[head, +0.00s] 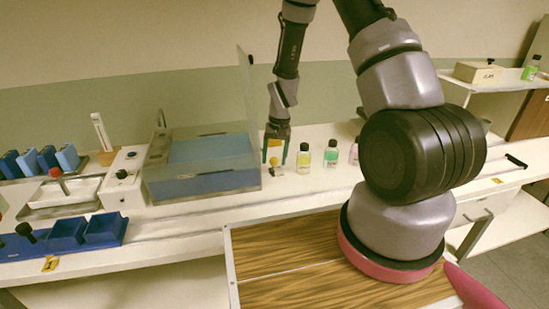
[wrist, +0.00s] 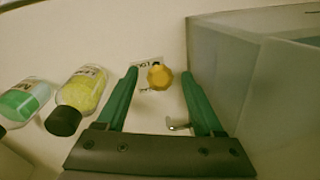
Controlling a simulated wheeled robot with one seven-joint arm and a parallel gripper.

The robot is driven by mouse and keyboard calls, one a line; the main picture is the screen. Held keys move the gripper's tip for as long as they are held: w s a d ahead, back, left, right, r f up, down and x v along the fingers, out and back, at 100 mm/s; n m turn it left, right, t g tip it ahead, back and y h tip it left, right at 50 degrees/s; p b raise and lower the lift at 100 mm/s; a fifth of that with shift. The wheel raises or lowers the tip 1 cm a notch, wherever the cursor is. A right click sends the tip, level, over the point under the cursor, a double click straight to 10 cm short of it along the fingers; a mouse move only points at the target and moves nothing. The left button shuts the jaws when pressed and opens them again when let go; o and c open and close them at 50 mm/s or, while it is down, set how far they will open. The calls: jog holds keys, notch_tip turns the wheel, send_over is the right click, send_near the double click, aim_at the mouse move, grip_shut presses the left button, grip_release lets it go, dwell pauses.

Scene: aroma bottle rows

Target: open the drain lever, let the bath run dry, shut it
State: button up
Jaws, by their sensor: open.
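The bath (head: 215,184) is a grey, see-through tank with blue liquid in it, left of my gripper in the head view. Its grey wall (wrist: 217,62) fills the right of the wrist view. A yellow-orange knob (wrist: 160,77), apparently the drain lever's handle, lies between my fingertips as seen from the wrist. A small metal piece (wrist: 178,126) shows nearer the palm. My gripper (head: 277,152) points down beside the bath's right side, its green fingers open; the fingers also show in the wrist view (wrist: 160,72). I cannot tell whether either finger touches the knob.
A yellow bottle (head: 303,158), a green bottle (head: 331,154) and a pink one (head: 354,152) stand close to the right of my gripper. A clear upright panel (head: 248,100) rises at the bath's right edge. A white control box (head: 122,183) stands left of the bath.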

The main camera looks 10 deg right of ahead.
grip_shut()
dwell(1.4)
